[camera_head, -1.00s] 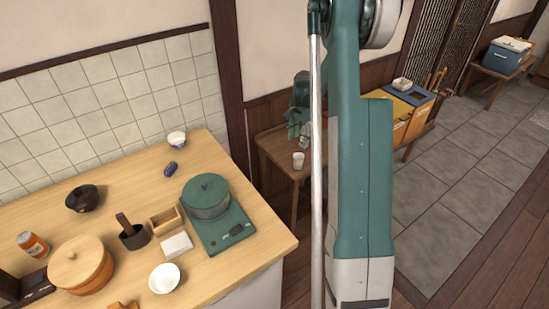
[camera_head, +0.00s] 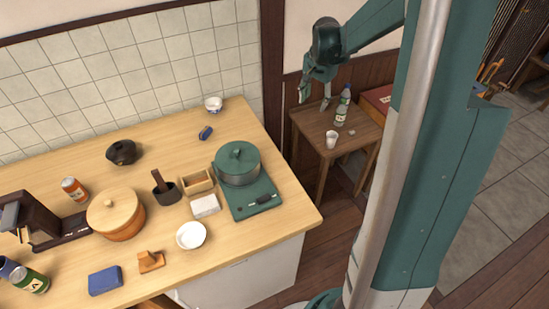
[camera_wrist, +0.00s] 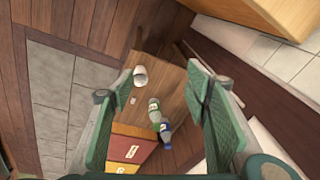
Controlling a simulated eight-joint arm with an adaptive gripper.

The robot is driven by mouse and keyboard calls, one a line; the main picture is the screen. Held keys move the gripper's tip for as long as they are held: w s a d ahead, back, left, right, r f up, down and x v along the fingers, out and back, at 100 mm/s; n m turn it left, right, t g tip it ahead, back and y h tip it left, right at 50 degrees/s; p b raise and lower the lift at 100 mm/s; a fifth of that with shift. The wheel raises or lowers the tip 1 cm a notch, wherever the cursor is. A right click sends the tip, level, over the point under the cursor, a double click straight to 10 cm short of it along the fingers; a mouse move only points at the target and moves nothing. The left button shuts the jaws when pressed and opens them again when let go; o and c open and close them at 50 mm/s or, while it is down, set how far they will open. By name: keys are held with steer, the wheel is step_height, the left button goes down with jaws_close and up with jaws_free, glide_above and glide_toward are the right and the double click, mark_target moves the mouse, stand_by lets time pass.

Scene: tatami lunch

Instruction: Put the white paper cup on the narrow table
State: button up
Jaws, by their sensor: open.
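The white paper cup (camera_head: 332,139) stands upright near the front edge of the small wooden table (camera_head: 309,127). In the wrist view the cup (camera_wrist: 140,74) shows beyond the left finger's tip, on the wooden tabletop (camera_wrist: 174,78). My gripper (camera_head: 315,98) hangs above the back left part of this table, apart from the cup. It is open, its fingers spread wide, and nothing is between them in the wrist view (camera_wrist: 160,80).
A red box (camera_head: 376,101) adjoins the table. The counter (camera_head: 275,222) with a green pot (camera_head: 237,166) lies left.

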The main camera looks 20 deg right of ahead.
steer(key=s+a+r+n+t, duration=0.1)
steer(key=s+a+r+n, duration=0.2)
steer(key=s+a+r, duration=0.45)
steer(key=s+a+r+n+t, duration=0.1)
steer(key=s+a+r+n, duration=0.3)
steer(key=a, duration=0.6)
steer(key=s+a+n+t, duration=0.1)
steer(key=s+a+n, duration=0.2)
steer(key=s+a, duration=0.4)
steer(key=s+a+n+t, duration=0.2)
steer(key=s+a, duration=0.4)
steer(key=s, duration=0.5)
steer(key=shift+a+f+n+y, duration=0.35)
steer(key=shift+n+y, duration=0.05)
steer(key=shift+n, duration=0.2)
steer(key=shift+s, duration=0.1)
